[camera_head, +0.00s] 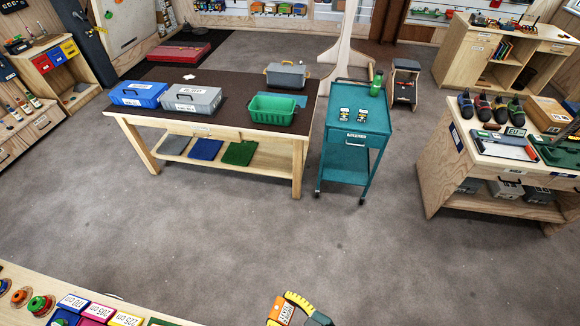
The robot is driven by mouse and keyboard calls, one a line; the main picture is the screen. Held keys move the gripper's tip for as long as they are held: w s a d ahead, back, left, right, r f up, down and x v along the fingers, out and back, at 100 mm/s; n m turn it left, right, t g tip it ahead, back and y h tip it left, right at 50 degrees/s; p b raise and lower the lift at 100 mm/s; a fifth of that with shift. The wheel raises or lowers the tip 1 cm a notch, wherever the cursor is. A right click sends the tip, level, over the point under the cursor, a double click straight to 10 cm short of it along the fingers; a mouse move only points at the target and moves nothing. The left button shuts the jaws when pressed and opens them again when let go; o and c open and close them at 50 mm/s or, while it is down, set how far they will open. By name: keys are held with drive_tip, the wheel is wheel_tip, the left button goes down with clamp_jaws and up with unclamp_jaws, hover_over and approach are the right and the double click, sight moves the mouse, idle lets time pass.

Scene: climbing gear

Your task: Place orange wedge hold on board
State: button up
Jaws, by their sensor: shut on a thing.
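Round holds in orange (20,296) and green (38,304) lie on the wooden bench (60,277) at the lower left.
Labelled coloured boxes (100,311) line the lower-left bench. A long table (225,133) bears a blue case (139,93), a grey case (190,99) and a green bin (272,109). A teal cart (352,150) stands beside it. A wooden unit (436,185) stands right. The middle floor is clear.

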drive_tip(key=s+a+f, duration=0.2)
drive_tip(key=s+a, duration=0.1)
drive_tip(key=shift+a, duration=0.15)
drive_tip(key=shift+s+a+f+m+t, duration=0.15)
drive_tip(key=shift+m+t, duration=0.15)
drive_tip(key=w+d+r+m+t+h, duration=0.2)
drive_tip(key=w+d+m+h, duration=0.1)
drive_tip(key=w+d+r+m+t+h, duration=0.1)
drive_tip(key=d, duration=0.1)
drive_tip(key=shift+w+d+r+m+t+h, duration=0.1)
drive_tip(key=shift+w+d+m+t+h, duration=0.2)
drive_tip(key=shift+m+t, duration=0.1)
